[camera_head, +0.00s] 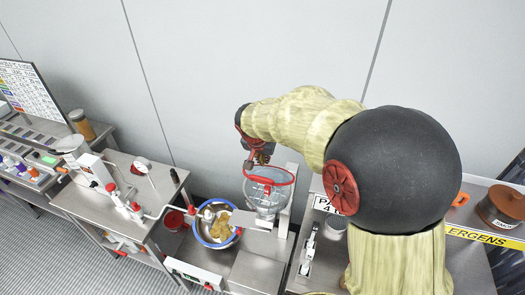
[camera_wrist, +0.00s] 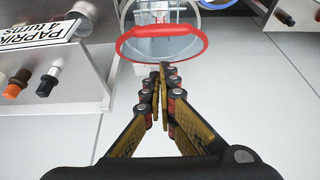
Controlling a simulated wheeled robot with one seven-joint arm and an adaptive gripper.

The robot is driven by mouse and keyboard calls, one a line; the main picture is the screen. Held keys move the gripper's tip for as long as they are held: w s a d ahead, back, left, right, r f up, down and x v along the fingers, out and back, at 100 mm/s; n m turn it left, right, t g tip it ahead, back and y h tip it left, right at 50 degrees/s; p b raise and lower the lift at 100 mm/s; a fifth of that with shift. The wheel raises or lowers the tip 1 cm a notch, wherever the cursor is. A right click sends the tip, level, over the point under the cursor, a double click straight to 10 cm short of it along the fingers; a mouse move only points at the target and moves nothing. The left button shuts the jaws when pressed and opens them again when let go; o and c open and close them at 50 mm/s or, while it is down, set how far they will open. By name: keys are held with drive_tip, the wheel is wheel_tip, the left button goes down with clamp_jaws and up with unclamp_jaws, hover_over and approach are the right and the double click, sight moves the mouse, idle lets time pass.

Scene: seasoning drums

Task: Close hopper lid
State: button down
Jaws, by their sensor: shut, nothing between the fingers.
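The clear hopper (camera_head: 267,197) stands on a metal stand right of the bowl, and its body also shows in the wrist view (camera_wrist: 163,22). A red ring with a thick red grip (camera_wrist: 160,46) is at its top; the ring also shows in the head view (camera_head: 270,183). I cannot tell clearly whether this ring is the lid lying on the hopper or standing apart from it. My gripper (camera_head: 262,157) is just behind and above the ring in the head view. In the wrist view my gripper (camera_wrist: 163,72) is shut and empty, its fingertips close to the red grip.
A blue-rimmed bowl (camera_head: 215,224) with brown contents sits left of the hopper. A "PAPRIKA 4 turns" sign (camera_wrist: 38,50) is on the neighbouring metal bench. A brown drum (camera_head: 502,206) stands at the far right. Floor behind the benches is free.

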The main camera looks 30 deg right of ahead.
sight(262, 178)
drive_tip(key=f, duration=0.2)
drive_tip(key=s+a+f, duration=0.1)
drive_tip(key=shift+f+p, duration=0.3)
drive_tip(key=shift+p, duration=0.05)
drive_tip(key=shift+w+f, duration=0.1)
drive_tip(key=shift+f, duration=0.1)
drive_tip(key=shift+f+b, duration=0.1)
drive_tip(key=shift+b, duration=0.2)
drive_tip(key=b, duration=0.3)
drive_tip(key=shift+s+a+f, duration=0.3)
drive_tip(key=shift+a+f, duration=0.05)
drive_tip(key=shift+f, duration=0.05)
